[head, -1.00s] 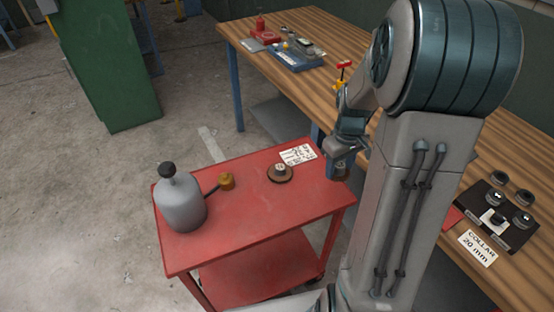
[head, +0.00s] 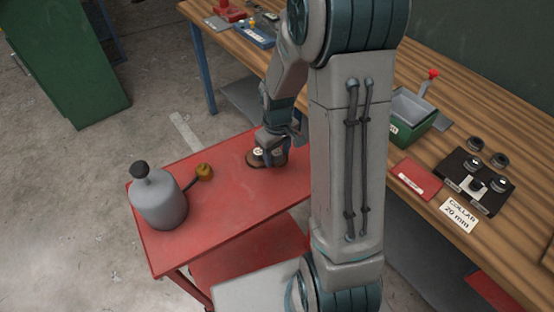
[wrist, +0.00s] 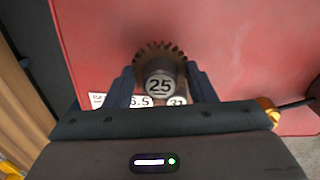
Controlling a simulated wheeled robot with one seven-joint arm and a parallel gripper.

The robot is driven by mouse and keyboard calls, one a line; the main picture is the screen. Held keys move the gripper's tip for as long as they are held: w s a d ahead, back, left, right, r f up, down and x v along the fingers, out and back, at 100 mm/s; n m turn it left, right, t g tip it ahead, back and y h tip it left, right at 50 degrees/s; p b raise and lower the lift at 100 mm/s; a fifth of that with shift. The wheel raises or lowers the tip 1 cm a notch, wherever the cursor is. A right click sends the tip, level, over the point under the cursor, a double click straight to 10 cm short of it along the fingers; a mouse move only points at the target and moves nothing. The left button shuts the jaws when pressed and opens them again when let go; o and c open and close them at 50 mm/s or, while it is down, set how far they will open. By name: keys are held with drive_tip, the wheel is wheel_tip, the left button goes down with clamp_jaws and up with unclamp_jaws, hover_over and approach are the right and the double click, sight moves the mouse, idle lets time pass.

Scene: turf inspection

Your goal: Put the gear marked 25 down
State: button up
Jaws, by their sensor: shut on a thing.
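The gear marked 25 (wrist: 160,84) is between the two fingers of my gripper (wrist: 162,88) in the wrist view, its toothed brown rim showing beyond the round hub. My gripper (head: 271,143) is shut on it, low over the far right part of the red cart top (head: 215,210). In the head view, a dark brown disc (head: 253,160) lies at the fingers. I cannot tell whether the held gear touches the cart.
A white printed card (wrist: 103,99) is partly hidden by my gripper. The wooden bench (head: 420,70) holds a green bin (head: 418,128) and a collar board (head: 462,170).

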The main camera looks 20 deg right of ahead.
sight(277, 169)
drive_tip(key=shift+f, duration=1.95)
drive_tip(key=shift+f, duration=0.1)
drive_tip(key=o, duration=1)
wheel_tip(277, 169, up, 12)
drive_tip(key=shift+r, duration=0.15)
drive_tip(key=shift+s+a+r+m+t, duration=0.65)
drive_tip(key=shift+s+r, duration=1)
drive_tip(key=shift+s, duration=0.95)
drive_tip(key=shift+s+a+r+m+t, duration=0.4)
drive_tip(key=shift+s+r+m, duration=0.35)
drive_tip(key=shift+s+r, duration=1.35)
drive_tip(key=shift+s+a+r+m+t, duration=0.6)
drive_tip(key=shift+s+r, duration=0.55)
drive_tip(key=shift+s, duration=1.9)
